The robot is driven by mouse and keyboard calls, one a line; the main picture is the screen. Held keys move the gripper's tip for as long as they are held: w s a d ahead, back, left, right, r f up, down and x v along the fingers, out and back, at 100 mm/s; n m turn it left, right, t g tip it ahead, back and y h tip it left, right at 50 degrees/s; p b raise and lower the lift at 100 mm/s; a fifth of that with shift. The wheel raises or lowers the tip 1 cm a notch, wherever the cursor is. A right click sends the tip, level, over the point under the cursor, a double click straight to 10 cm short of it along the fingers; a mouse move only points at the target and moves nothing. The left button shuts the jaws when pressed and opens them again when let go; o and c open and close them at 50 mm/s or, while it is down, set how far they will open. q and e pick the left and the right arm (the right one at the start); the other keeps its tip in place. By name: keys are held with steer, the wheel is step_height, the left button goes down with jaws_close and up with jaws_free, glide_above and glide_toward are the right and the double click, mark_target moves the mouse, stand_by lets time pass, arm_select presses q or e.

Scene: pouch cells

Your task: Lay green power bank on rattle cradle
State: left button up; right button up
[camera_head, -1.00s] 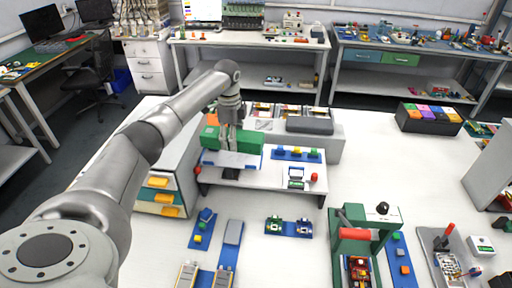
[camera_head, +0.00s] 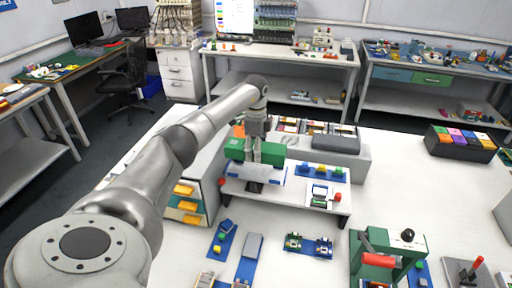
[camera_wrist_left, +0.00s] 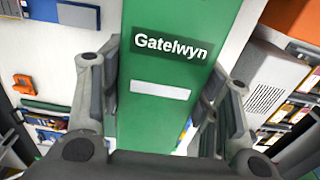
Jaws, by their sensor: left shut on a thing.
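My left gripper (camera_head: 254,160) is shut on a green block with a "Gatelwyn" label, which I take for the green power bank (camera_wrist_left: 160,115). In the left wrist view the block runs between the two fingers. In the head view the green block (camera_head: 234,150) shows on both sides of the fingers, just behind a pale plate (camera_head: 240,173) at the back left of a low white stand (camera_head: 290,198). I cannot tell whether the block touches anything below, or which piece is the rattle cradle. My right gripper is not in view.
A blue strip with small coloured blocks (camera_head: 320,173) and a small white device (camera_head: 320,195) are on the stand. A grey case (camera_head: 336,143) lies behind. Drawers with orange fronts (camera_head: 185,205) stand left. A green press (camera_head: 385,255) stands front right. Bare white table lies right of the stand.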

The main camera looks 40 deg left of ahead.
mark_target(256, 173)
arm_select(q)
step_height(256, 173, down, 4)
steer(key=shift+r+b, duration=0.2)
steer(key=shift+b, duration=0.65)
steer(key=shift+f+b, duration=0.3)
steer(key=shift+f, duration=0.35)
steer(key=shift+p, duration=0.3)
steer(key=shift+r+p, duration=0.1)
steer(key=shift+p, duration=0.25)
stand_by(0.5)
steer(key=shift+f, duration=0.2)
steer(key=shift+f+b, duration=0.8)
steer(key=shift+f, duration=0.3)
steer(key=o, duration=1.4)
steer(key=shift+c, duration=0.2)
